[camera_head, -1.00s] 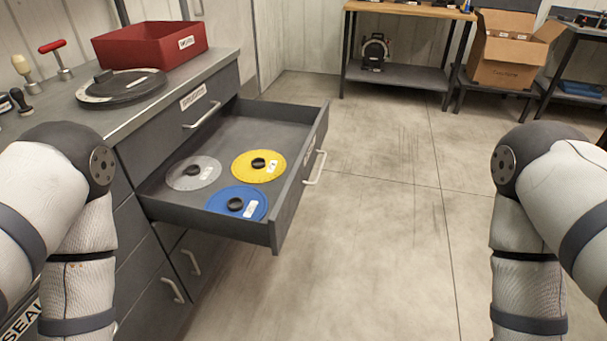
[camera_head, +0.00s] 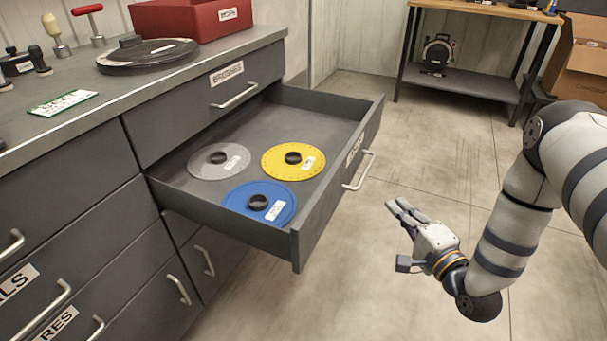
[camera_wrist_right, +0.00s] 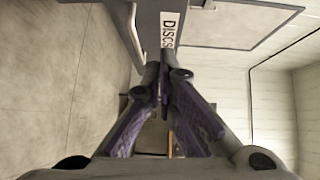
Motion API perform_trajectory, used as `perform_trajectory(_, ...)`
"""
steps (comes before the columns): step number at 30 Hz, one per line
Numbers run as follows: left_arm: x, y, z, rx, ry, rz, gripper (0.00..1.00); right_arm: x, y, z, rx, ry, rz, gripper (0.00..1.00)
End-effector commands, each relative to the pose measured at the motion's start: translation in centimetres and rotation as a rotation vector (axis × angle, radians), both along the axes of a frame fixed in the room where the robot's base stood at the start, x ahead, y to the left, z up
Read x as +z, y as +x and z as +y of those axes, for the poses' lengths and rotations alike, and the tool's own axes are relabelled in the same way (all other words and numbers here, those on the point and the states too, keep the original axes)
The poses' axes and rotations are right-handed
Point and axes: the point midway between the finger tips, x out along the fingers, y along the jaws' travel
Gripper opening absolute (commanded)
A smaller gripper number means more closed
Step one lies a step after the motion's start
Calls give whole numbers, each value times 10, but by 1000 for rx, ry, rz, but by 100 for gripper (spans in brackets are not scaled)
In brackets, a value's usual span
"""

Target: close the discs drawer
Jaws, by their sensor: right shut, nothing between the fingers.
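The discs drawer (camera_head: 338,198) stands pulled out from the grey cabinet, below a shut drawer labelled brushes. It holds a grey disc (camera_head: 219,160), a yellow disc (camera_head: 293,161) and a blue disc (camera_head: 259,204), lying flat. Its bar handle (camera_head: 361,172) is on the outer front. My right gripper (camera_head: 396,210) is shut and empty, to the right of the drawer front and apart from the handle. In the right wrist view the drawer front shows the DISCS label (camera_wrist_right: 169,31) beyond the shut fingers (camera_wrist_right: 162,95). My left gripper is out of view.
The countertop (camera_head: 95,107) carries a red bin (camera_head: 190,18), a dark round plate (camera_head: 148,55), a green-and-white card (camera_head: 62,103) and hand tools. A workbench (camera_head: 465,85) and a cardboard box (camera_head: 580,65) stand at the back. The floor right of the drawer is clear.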

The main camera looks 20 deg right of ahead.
Motion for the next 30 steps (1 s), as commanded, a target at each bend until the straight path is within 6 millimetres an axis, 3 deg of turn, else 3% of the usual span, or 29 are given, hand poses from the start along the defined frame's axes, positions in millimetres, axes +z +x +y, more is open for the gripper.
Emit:
perform_trajectory(5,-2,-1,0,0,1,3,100,11,12,-8,-8,33,-59,0)
perform_trajectory(19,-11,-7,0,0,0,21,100,9,108,-10,-4,30,-50,0)
perform_trajectory(24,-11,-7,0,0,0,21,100,10,126,6,-6,30,-49,0)
perform_trajectory(30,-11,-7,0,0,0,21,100,10,133,12,-9,31,-50,0)
